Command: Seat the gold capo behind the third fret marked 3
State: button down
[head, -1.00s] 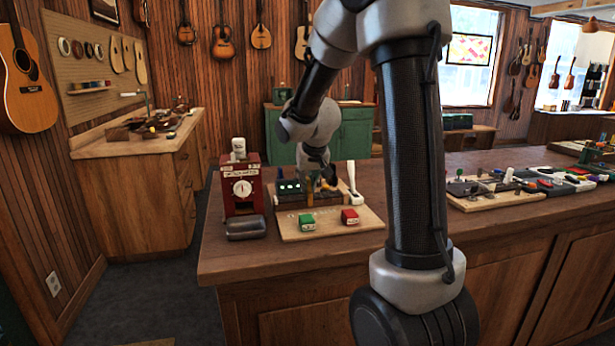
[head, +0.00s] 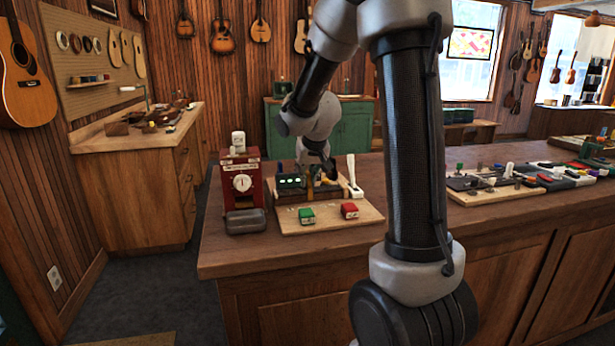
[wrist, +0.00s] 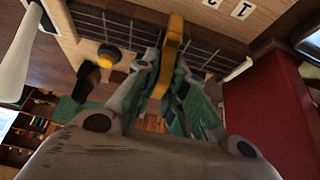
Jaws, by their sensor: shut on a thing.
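The gold capo (wrist: 173,50) shows in the wrist view as a yellow-gold bar between the fingers of my gripper (wrist: 167,85), which is shut on it. Its far end overlaps a dark fretted neck (wrist: 205,47) with metal fret lines. I cannot tell whether the capo touches the neck or hangs above it, nor which fret it lines up with. A pale tile with a dark "1" (wrist: 243,10) lies beside the neck; no 3 is legible. In the head view my gripper (head: 326,174) is over the neck fixture on the wooden board (head: 335,221); the capo is not clear there.
A red box with a dial (head: 242,184) stands left of the board. A yellow knob (wrist: 106,58) is near the neck.

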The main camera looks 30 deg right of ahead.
jog(key=shift+f, duration=0.55)
jog(key=c, duration=1.7)
grip_release()
jog(key=shift+c, duration=0.2)
jog(key=v, duration=1.1)
